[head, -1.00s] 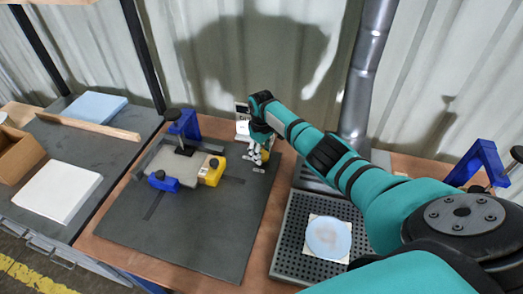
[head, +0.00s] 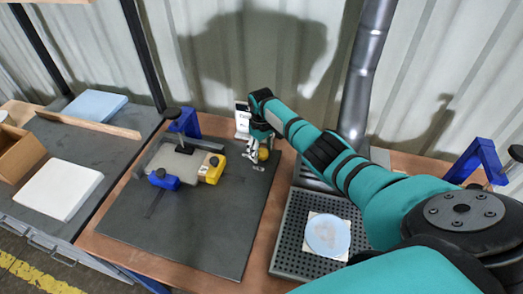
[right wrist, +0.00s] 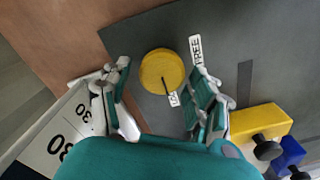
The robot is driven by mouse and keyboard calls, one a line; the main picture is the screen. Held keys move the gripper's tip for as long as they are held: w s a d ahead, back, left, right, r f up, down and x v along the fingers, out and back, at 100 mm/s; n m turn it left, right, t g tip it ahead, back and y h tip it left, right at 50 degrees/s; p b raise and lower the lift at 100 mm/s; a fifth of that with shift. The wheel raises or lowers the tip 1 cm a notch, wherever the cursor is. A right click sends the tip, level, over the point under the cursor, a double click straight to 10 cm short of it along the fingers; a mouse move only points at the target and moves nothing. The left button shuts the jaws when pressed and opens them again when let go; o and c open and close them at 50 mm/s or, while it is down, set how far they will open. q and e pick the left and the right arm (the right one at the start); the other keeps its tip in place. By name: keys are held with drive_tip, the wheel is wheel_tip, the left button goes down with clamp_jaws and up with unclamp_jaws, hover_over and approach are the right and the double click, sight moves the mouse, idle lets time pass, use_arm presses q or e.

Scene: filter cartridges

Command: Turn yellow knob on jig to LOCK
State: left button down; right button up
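The yellow knob (right wrist: 160,70) is round and stands on the dark jig mat (head: 200,235), near its back right corner in the head view (head: 263,154). A dark line on the knob points at a white label (right wrist: 173,98) that is partly hidden and hard to read. A FREE label (right wrist: 196,48) lies beside the knob. My right gripper (right wrist: 161,80) is open, with one finger on each side of the knob; it also shows in the head view (head: 255,153). Contact with the knob cannot be made out. My left gripper is not in view.
A clamped plate (head: 178,160) with blue clamps and a yellow block (head: 212,168) sits left of the knob. A white card with numbers (right wrist: 55,140) stands close to the gripper. A perforated tray (head: 285,250) with a pale blue disc (head: 327,235) is at the right.

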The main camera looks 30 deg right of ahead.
sight(262, 151)
drive_tip(key=shift+o, duration=0.3)
wheel_tip(262, 151, up, 12)
idle(0.5)
drive_tip(key=shift+s+f, duration=0.1)
drive_tip(key=shift+f, duration=0.05)
